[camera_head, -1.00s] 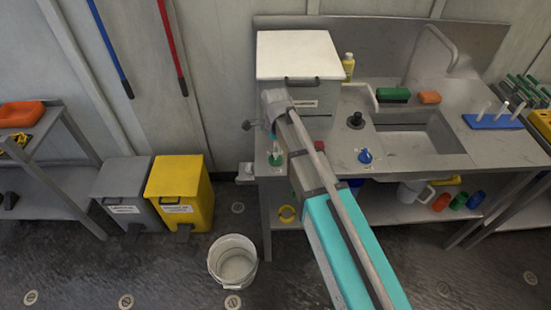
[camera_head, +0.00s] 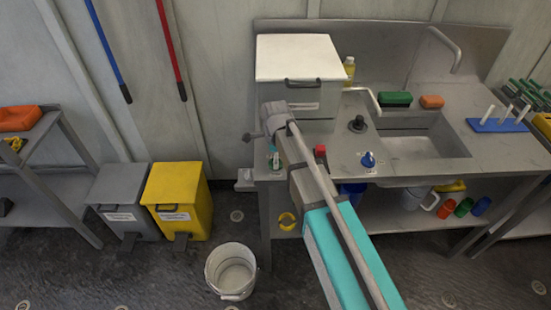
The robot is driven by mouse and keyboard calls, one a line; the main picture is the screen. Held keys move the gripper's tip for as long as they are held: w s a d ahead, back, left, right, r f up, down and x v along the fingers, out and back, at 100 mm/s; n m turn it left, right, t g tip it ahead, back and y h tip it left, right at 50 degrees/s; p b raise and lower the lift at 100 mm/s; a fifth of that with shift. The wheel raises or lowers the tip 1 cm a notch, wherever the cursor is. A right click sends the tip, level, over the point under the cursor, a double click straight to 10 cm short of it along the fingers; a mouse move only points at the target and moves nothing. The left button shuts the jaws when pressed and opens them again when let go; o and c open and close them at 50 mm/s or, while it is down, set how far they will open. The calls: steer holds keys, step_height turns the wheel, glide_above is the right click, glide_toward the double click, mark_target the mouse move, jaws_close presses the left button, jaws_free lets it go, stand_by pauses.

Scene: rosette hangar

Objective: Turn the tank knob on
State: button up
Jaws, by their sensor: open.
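The tank appears to be the grey box (camera_head: 300,98) with a white lid and a front handle, at the left end of the sink counter. A blue knob (camera_head: 368,160) sits on the counter's front edge, right of my arm. A small red part (camera_head: 319,151) is closer to the arm. I cannot tell which of them is the tank knob. My arm reaches up from the bottom and ends in front of the tank's left side. My gripper (camera_head: 251,136) shows only as small grey parts left of the arm's end. It is open, with nothing visible in it.
A sink basin (camera_head: 412,147) lies right of the blue knob. Green and orange blocks (camera_head: 397,98) stand behind it, with a yellow bottle (camera_head: 349,68) near the tank. Grey and yellow bins (camera_head: 178,200) and a white bucket (camera_head: 231,271) stand on the floor at left.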

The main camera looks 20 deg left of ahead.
steer(key=c, duration=1.1)
steer(key=shift+o, duration=0.2)
steer(key=shift+n, duration=0.4)
steer(key=n, duration=0.3)
steer(key=shift+n, duration=0.3)
steer(key=n, duration=1.3)
steer(key=shift+n, duration=0.3)
